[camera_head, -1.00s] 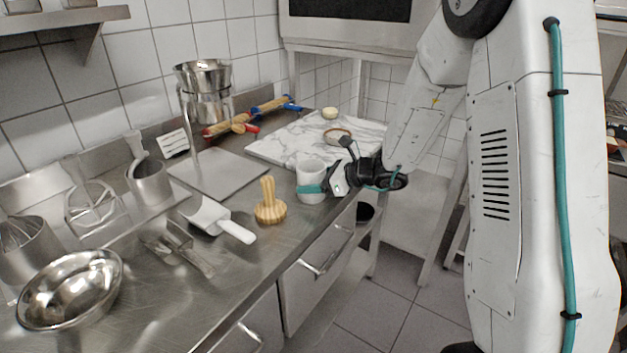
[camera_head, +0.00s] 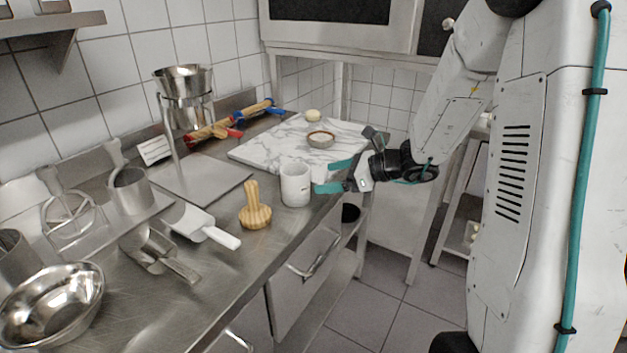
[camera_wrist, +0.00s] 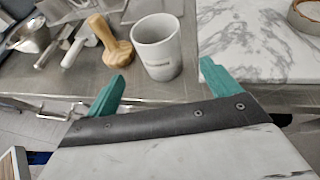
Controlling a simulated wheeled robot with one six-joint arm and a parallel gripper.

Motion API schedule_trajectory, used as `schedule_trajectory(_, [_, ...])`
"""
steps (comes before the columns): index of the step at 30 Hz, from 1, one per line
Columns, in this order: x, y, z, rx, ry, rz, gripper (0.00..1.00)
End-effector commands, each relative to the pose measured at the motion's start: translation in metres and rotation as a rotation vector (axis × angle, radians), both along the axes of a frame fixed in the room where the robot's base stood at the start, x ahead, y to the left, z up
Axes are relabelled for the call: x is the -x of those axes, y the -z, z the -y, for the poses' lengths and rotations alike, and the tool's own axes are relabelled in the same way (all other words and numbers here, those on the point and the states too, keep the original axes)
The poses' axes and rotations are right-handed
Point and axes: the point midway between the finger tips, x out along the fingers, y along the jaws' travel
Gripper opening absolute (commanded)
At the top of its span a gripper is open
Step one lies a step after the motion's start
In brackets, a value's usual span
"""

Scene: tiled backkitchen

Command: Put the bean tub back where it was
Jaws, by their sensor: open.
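The bean tub looks to be the white cylindrical tub (camera_head: 295,185) with small dark lettering. It stands upright on the steel counter, near the front edge and just in front of the marble board. It also shows in the wrist view (camera_wrist: 157,47), open at the top; its contents cannot be made out. My gripper (camera_head: 328,175) is open and empty, to the right of the tub and apart from it. In the wrist view its teal fingers (camera_wrist: 160,85) are spread wide, with the tub beyond them.
A wooden pestle-like tool (camera_head: 255,208) stands close left of the tub. A white scoop (camera_head: 203,226) and a metal scoop (camera_head: 150,248) lie farther left. The marble board (camera_head: 262,150) holds a small dish (camera_head: 320,139). Rolling pins (camera_head: 215,130) lie at the back.

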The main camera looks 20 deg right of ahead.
Motion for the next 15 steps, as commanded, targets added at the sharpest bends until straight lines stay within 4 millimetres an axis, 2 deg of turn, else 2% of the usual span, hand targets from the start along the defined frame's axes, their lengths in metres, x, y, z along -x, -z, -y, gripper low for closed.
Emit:
schedule_trajectory(4, [0.009, -0.006, 0.011, -0.002, 0.002, 0.000, 0.89])
schedule_trajectory(9, [0.014, -0.010, 0.011, 0.007, -0.013, 0.004, 0.89])
schedule_trajectory(11, [0.019, -0.015, 0.004, 0.031, -0.049, 0.019, 0.89])
schedule_trajectory(13, [0.031, -0.026, -0.012, 0.089, -0.135, 0.054, 0.89])
schedule_trajectory(15, [0.052, -0.041, -0.035, 0.178, -0.269, 0.107, 0.89])
